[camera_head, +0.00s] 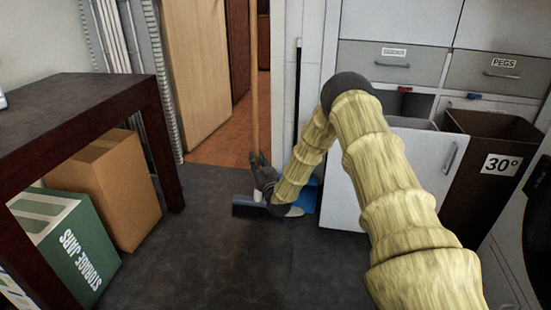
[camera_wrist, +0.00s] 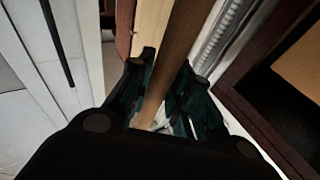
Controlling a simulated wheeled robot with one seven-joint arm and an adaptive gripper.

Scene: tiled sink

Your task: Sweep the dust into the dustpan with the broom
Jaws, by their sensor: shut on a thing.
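The broom has a wooden handle (camera_head: 254,80) standing near upright and a dark blue-grey head (camera_head: 246,208) low at the floor. My gripper (camera_head: 261,162) is shut on the handle just above the head. In the wrist view the handle (camera_wrist: 178,50) passes between the two dark fingers (camera_wrist: 160,90). A blue dustpan (camera_head: 310,196) is on the floor right of the broom, against the white cabinet and partly hidden by my arm. A small pale patch (camera_head: 295,212) shows beside my arm at the dustpan's left; I cannot tell if it is dust.
A dark table (camera_head: 90,95) stands at the left with a cardboard box (camera_head: 125,185) and a green storage box (camera_head: 75,250) below. White cabinets (camera_head: 360,185) and a brown bin (camera_head: 480,170) stand at the right. The grey floor (camera_head: 220,270) in front is clear. A doorway opens behind.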

